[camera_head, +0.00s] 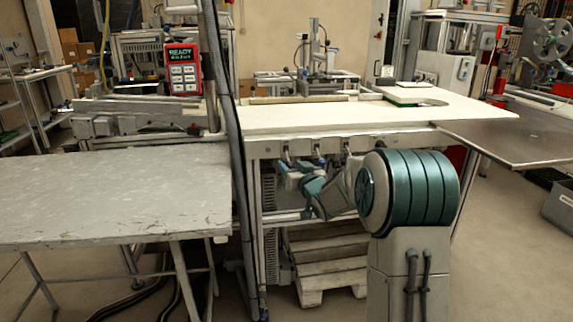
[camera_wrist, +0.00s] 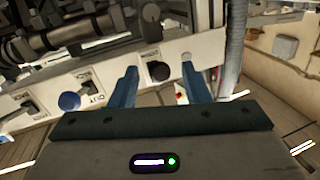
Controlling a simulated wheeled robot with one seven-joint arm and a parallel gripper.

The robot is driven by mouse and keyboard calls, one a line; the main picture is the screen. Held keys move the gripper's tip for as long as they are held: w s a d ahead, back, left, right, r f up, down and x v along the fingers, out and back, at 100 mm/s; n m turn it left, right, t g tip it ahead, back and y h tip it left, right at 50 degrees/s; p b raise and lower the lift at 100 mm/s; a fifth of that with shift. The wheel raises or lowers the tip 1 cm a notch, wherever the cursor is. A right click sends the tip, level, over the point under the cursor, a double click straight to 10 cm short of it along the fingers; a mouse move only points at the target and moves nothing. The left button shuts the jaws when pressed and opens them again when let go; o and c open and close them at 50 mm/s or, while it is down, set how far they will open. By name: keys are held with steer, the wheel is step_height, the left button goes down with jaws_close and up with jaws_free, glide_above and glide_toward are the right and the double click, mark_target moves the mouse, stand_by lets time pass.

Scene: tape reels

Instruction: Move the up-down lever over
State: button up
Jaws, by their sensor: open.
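A pale front panel (camera_wrist: 110,75) crosses the wrist view and carries several small controls. A black round knob (camera_wrist: 158,71) lies between the fingers of my gripper (camera_wrist: 161,90) as seen there. My gripper is open, its two blue fingers apart. To the left is a small lever (camera_wrist: 90,87) on a white label, then a blue knob (camera_wrist: 68,101), then another dark lever (camera_wrist: 30,106) on a label at the far left. The label words are too small to read surely, so I cannot tell which is the up-down lever. No touch between fingers and controls shows.
In the head view the white-topped workbench (camera_head: 300,118) bears the panel along its front edge, with a pallet (camera_head: 330,262) beneath. A grey table (camera_head: 110,195) stands left, a metal shelf (camera_head: 505,140) right. A dark vertical post and cable (camera_head: 236,180) stand close left of my arm.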

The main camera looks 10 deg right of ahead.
mark_target(288, 159)
steer(key=shift+x, duration=1.9)
jaws_close()
